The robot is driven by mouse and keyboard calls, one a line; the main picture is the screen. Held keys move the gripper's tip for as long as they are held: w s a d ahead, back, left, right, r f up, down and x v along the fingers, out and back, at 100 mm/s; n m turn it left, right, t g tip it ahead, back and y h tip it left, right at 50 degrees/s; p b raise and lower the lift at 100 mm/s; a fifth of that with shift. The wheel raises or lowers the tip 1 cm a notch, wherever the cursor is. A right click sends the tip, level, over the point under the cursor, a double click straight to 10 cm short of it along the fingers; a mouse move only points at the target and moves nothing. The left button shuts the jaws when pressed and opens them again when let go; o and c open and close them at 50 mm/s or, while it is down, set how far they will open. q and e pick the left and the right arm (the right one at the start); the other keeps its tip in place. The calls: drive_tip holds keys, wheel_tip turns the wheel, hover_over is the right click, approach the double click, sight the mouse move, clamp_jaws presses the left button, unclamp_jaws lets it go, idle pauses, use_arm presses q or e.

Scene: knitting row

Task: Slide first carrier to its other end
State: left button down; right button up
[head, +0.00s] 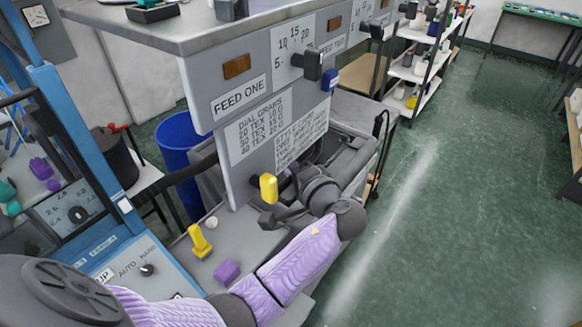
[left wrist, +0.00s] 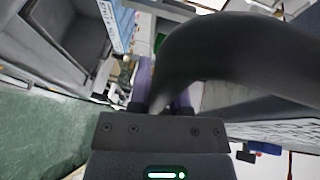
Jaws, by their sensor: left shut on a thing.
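My left gripper (head: 285,212) reaches in beside the grey panel at the end of the purple-sleeved arm. It is shut on a part that is mostly hidden, which I take to be the first carrier. A yellow upright piece (head: 268,188) stands right by the gripper at the panel's lower edge; whether it belongs to the held part I cannot tell. In the left wrist view the gripper (left wrist: 160,108) is at the bottom middle, and a dark curved shape covers much of the view beyond it. My right gripper is not in view.
A yellow lever (head: 200,241) and a purple block (head: 227,272) are on the grey surface before the arm. The grey panel (head: 222,165) with labels and dials stands behind. A blue bin (head: 183,140) is at left. The green floor (head: 440,220) at right is clear.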

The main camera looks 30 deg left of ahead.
use_arm(q)
drive_tip(key=c, duration=0.8)
unclamp_jaws()
drive_tip(key=shift+w+r, duration=0.1)
drive_tip(key=shift+r, duration=0.35)
drive_tip(key=shift+o, duration=1.1)
drive_tip(key=shift+f, duration=0.15)
drive_tip(key=b+v, duration=0.1)
drive_tip(key=v, duration=0.9)
drive_tip(key=shift+b, duration=0.4)
drive_tip(key=shift+f, duration=0.1)
